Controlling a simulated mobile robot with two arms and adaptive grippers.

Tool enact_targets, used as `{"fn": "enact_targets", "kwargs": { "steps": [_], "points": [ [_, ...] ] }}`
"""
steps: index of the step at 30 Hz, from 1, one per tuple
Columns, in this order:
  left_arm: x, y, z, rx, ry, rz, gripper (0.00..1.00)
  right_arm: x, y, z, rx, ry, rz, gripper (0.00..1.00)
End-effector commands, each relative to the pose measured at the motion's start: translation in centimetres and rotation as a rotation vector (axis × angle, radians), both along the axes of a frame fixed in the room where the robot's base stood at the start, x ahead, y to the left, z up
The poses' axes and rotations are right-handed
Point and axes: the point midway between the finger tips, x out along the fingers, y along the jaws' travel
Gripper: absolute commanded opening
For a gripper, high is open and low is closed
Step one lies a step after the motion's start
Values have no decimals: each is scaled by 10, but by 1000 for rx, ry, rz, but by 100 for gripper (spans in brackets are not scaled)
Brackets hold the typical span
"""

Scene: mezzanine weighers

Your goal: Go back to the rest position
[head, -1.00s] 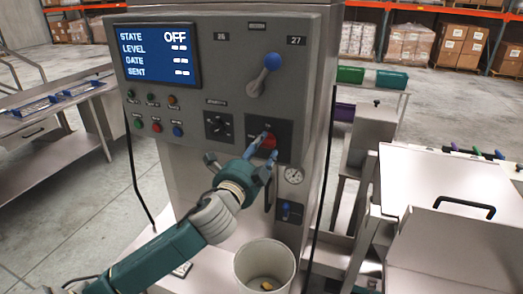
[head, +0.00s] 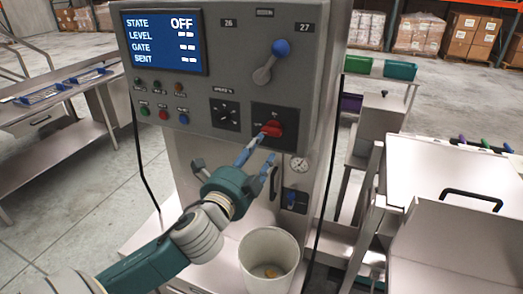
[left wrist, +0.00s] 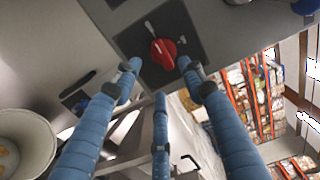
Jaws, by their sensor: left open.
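My left gripper (head: 256,158) is open and empty in the head view, just below and in front of the red rotary switch (head: 272,129) on the grey control panel (head: 225,88). In the left wrist view its blue fingers are spread apart, with the red switch (left wrist: 163,52) beyond their tips and nothing between them. The fingers look clear of the switch, though the gap is small. The panel's screen (head: 160,41) reads STATE OFF, with dashes for LEVEL, GATE and SENT. My right gripper is not seen.
A white bucket (head: 268,262) with a few small orange-brown pieces stands below the panel. A blue-knobbed lever (head: 270,62) and a gauge (head: 299,163) are near the switch. A steel bench (head: 58,132) is at left, a pale lidded machine (head: 450,185) at right. Floor between shows free.

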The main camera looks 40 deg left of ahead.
Motion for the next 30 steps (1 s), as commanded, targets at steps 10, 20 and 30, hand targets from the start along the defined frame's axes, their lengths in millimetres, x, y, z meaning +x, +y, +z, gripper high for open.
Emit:
{"fn": "enact_targets", "kwargs": {
  "steps": [10, 20, 30],
  "points": [
    [-3, 0, -12, -40, 22, 11, 42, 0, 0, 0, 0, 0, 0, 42],
    [-86, -30, -194, -669, 401, 252, 42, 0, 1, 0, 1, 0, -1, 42],
    [-204, -112, -303, -1136, 749, 539, 42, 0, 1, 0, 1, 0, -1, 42]
  ]
}}
